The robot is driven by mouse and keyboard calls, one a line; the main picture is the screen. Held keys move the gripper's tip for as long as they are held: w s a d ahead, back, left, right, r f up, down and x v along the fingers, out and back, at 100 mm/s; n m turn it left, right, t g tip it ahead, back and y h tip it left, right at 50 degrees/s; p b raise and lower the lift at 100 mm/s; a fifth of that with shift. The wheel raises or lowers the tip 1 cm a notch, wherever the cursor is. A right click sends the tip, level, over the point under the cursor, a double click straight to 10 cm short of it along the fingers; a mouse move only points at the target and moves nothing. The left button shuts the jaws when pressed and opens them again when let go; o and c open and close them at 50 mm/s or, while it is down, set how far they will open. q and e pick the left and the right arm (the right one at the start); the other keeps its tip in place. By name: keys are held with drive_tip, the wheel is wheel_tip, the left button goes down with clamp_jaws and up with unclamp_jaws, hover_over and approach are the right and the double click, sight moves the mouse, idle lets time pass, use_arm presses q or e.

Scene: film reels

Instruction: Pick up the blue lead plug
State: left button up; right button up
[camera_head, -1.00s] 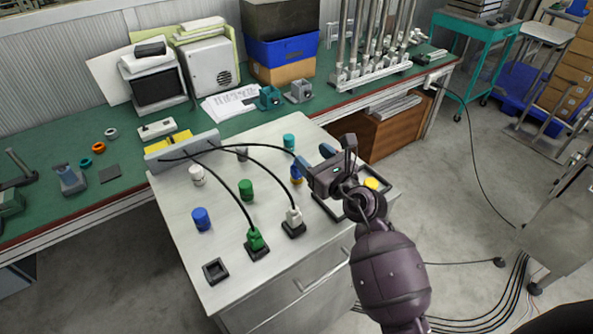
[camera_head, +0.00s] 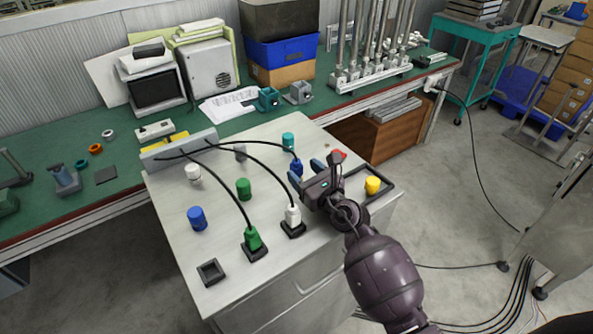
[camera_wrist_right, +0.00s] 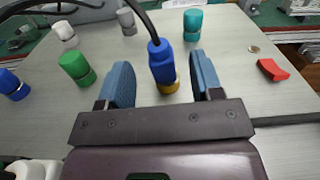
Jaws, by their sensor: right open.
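The blue lead plug (camera_head: 296,168) has a black cable running from its top. In the right wrist view the blue lead plug (camera_wrist_right: 161,62) stands upright on a yellow or brass base, between my right gripper's two blue fingers. My right gripper (camera_head: 308,178) is open. In the right wrist view its fingers (camera_wrist_right: 160,82) stand on either side of the plug with visible gaps. My left gripper does not show.
A green plug (camera_head: 253,240) and a white plug (camera_head: 293,216) stand in black sockets. An empty black socket (camera_head: 211,272) lies at front left. A red piece (camera_wrist_right: 272,69) lies right of the fingers.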

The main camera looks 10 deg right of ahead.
sight(299, 167)
drive_tip(key=x, duration=0.3)
drive_tip(key=shift+w+a, duration=0.1)
drive_tip(key=shift+w, duration=0.2)
drive_tip(key=shift+w+a, duration=0.1)
drive_tip(key=shift+w, duration=0.15)
